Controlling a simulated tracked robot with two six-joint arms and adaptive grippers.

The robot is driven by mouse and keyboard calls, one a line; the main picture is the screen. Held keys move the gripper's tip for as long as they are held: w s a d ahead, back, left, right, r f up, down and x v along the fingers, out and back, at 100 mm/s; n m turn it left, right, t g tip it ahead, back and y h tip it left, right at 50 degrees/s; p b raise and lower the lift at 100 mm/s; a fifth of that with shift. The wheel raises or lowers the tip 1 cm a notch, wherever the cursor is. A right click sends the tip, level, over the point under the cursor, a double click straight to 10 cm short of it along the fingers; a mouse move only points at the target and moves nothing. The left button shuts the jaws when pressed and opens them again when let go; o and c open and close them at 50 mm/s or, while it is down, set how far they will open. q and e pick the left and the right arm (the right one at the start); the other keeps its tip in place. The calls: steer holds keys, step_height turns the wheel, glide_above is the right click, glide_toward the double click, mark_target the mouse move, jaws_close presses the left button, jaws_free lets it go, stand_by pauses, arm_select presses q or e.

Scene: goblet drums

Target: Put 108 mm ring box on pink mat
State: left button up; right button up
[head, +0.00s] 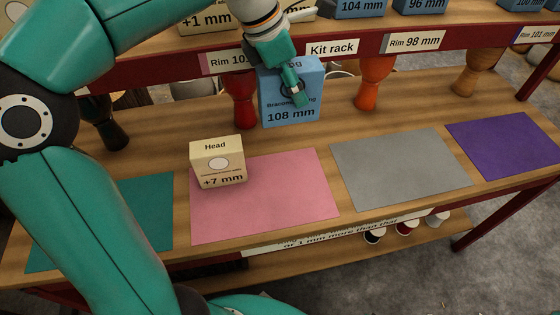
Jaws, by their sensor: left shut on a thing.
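The blue 108 mm ring box (291,112) is upright near the back of the wooden table, in front of the shelf. My left gripper (296,94) is at its front and top, shut on it, and hides part of its label. I cannot tell whether the box's base touches the table. The pink mat (280,205) lies on the table in front of the box and below it in the picture. My right gripper is out of view.
A cream Head +7 mm box (217,164) stands on the pink mat's back left corner. A grey mat (400,168), a purple mat (505,143) and a teal mat (145,215) lie alongside. Red (243,100) and orange (369,85) goblet drums stand behind. The pink mat's middle and right are clear.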

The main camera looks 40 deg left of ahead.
mark_target(268, 114)
arm_select(q)
step_height(268, 114, down, 17)
steer(key=b, duration=0.4)
steer(key=shift+a+f, duration=0.1)
steer(key=o, duration=1.5)
steer(key=shift+c, duration=0.2)
steer(key=shift+s, duration=0.1)
steer(key=p+v, duration=0.2)
steer(key=v, duration=0.9)
steer(key=shift+a+r, duration=0.15)
steer(key=shift+r, duration=0.2)
steer(key=shift+s+r, duration=0.1)
steer(key=shift+r, duration=0.05)
